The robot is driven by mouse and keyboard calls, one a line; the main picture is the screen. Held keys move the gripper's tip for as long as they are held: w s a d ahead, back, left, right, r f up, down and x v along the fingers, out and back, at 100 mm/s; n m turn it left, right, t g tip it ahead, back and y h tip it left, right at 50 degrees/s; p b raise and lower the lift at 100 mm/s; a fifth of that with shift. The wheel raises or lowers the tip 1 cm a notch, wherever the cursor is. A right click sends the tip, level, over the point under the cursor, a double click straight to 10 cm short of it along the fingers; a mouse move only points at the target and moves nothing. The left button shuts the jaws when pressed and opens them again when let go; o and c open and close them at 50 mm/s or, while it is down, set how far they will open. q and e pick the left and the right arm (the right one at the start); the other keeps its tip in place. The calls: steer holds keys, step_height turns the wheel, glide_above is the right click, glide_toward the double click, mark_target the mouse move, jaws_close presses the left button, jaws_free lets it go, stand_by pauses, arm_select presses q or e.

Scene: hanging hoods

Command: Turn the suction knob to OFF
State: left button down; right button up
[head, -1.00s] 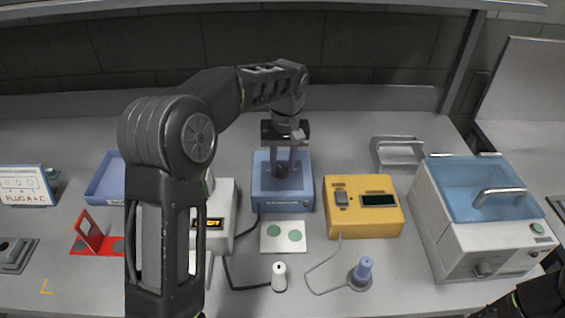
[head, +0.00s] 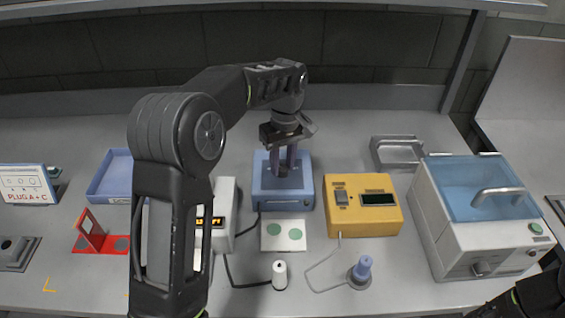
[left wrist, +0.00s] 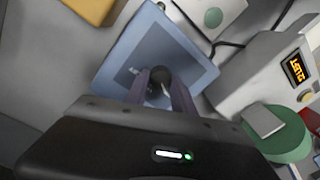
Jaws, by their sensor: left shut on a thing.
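A blue box (head: 262,198) with a dark round knob on its top stands in the middle of the bench. My left gripper (head: 283,166) reaches down onto it from above, its fingers shut on the knob. In the left wrist view the fingers sit on either side of the dark knob (left wrist: 160,76), and a light pointer-like mark shows beside it. The box top (left wrist: 195,70) carries a small marking that is too small to read. In the head view the fingers hide most of the knob. My right gripper is not in view; only part of that arm shows at the lower right.
A yellow box (head: 345,220) with a display stands right of the blue box. A white unit (head: 224,205) with a lit display stands to its left. A card with green discs (head: 270,245) lies in front. A blue-lidded machine (head: 450,240) stands further right.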

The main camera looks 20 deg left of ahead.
mark_target(283, 166)
arm_select(q)
steer(key=c, duration=1.1)
jaws_free()
steer(key=shift+o, duration=0.2)
step_height(283, 166, up, 6)
steer(key=shift+w+f+b, duration=0.15)
steer(key=shift+f+b, duration=0.1)
steer(key=shift+b, duration=0.05)
steer(key=shift+d+r+p, duration=0.1)
steer(key=shift+r+p, duration=0.6)
steer(key=shift+r, duration=0.5)
steer(key=shift+f, duration=0.1)
